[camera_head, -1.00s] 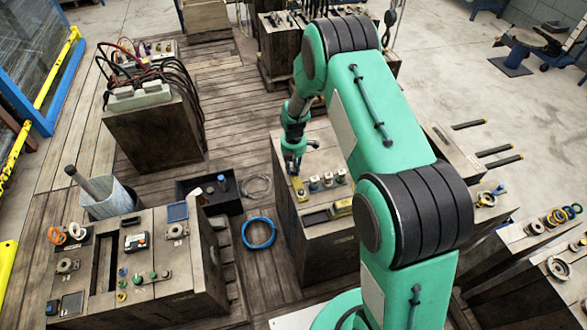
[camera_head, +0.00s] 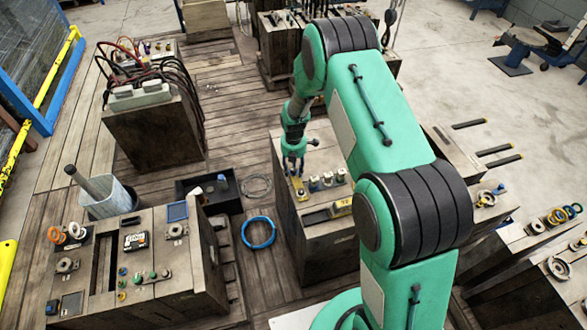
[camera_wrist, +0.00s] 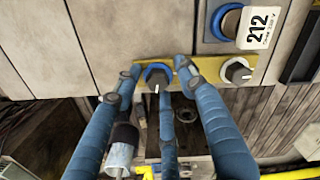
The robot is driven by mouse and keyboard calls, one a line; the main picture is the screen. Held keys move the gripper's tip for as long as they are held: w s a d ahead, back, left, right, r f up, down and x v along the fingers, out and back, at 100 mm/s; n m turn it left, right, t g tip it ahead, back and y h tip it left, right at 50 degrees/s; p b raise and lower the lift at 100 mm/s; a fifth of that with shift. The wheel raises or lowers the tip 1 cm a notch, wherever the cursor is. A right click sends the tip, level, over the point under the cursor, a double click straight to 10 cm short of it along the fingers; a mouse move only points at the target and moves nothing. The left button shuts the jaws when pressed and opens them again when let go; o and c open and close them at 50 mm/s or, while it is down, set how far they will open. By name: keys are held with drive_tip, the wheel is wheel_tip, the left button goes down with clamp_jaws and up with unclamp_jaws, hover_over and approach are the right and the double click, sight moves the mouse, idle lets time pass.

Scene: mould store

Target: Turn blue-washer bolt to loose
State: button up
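The blue-washer bolt (camera_wrist: 157,74) shows in the wrist view as a dark head with a pale mark inside a blue ring, on a yellow plate (camera_wrist: 210,68). A second bolt (camera_wrist: 238,70) with a grey-white ring is on the same plate to the right. My three-fingered gripper (camera_wrist: 157,80) is open, with its blue fingers spread apart around the blue-washer bolt. The middle finger partly covers the near side of the bolt; I cannot tell whether any finger touches it. In the head view my gripper (camera_head: 294,162) points down over the far end of the yellow plate (camera_head: 299,190).
The wooden block (camera_head: 318,245) under the plate carries several other fittings. A blue hose coil (camera_head: 258,232) and a black bin (camera_head: 225,203) are left of it.

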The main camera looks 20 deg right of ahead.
sight(294, 169)
drive_tip(key=shift+w+r, duration=0.1)
drive_tip(key=shift+r, duration=0.05)
wheel_tip(294, 169, up, 12)
idle(0.8)
idle(0.4)
